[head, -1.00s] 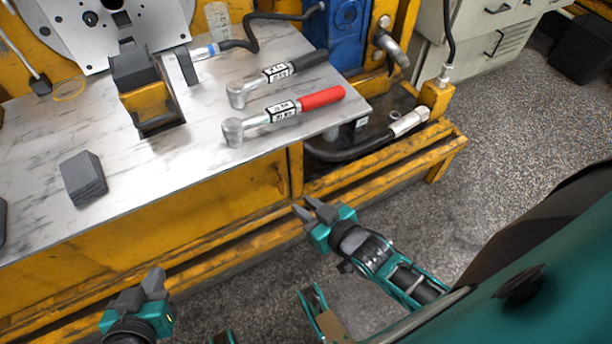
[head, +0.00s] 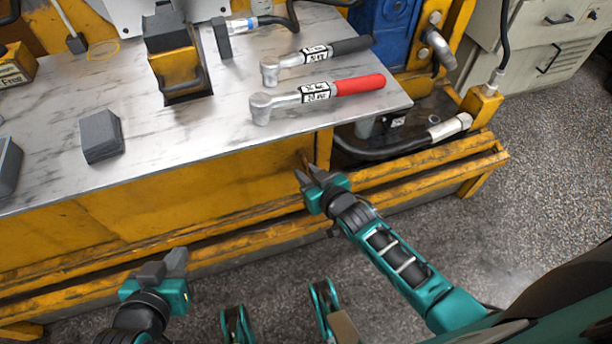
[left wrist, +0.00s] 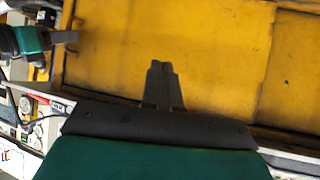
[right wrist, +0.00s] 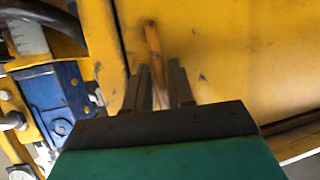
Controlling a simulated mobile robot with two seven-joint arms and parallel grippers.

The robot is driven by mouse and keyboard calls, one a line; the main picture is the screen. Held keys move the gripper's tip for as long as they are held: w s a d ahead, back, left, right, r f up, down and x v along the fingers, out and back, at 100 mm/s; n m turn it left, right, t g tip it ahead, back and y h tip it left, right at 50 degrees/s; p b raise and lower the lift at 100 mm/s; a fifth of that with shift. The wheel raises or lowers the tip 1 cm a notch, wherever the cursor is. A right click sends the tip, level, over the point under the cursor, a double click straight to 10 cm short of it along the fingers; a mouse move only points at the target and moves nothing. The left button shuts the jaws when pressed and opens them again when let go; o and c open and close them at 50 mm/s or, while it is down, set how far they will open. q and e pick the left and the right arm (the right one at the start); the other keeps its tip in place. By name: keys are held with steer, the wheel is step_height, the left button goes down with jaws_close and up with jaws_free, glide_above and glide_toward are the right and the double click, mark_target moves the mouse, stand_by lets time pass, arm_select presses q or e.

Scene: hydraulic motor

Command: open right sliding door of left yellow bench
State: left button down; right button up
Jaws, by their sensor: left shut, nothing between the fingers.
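The yellow bench (head: 230,258) has a yellow right sliding door (head: 200,185) below its grey top, also in the left wrist view (left wrist: 200,50). A narrow brown handle (right wrist: 153,45) stands near the door's right edge in the right wrist view. My right gripper (head: 308,175) is open in front of that edge. Its fingers (right wrist: 160,85) lie either side of the handle's lower part in the picture; I cannot tell whether they touch it. My left gripper (head: 165,265) is shut and empty, low before the bench and left of the right gripper. Its fingertips (left wrist: 160,68) face the door panel.
A red-handled torque wrench (head: 320,95), a black-handled one (head: 315,58) and a dark block (head: 101,136) lie on the bench top. A yellow lower rail (head: 400,195) runs along the bench front. Speckled floor (head: 530,200) is free at right.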

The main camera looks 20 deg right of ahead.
steer(key=shift+w+a+f, duration=0.1)
steer(key=shift+w+f, duration=0.1)
steer(key=shift+w, duration=0.25)
jaws_close()
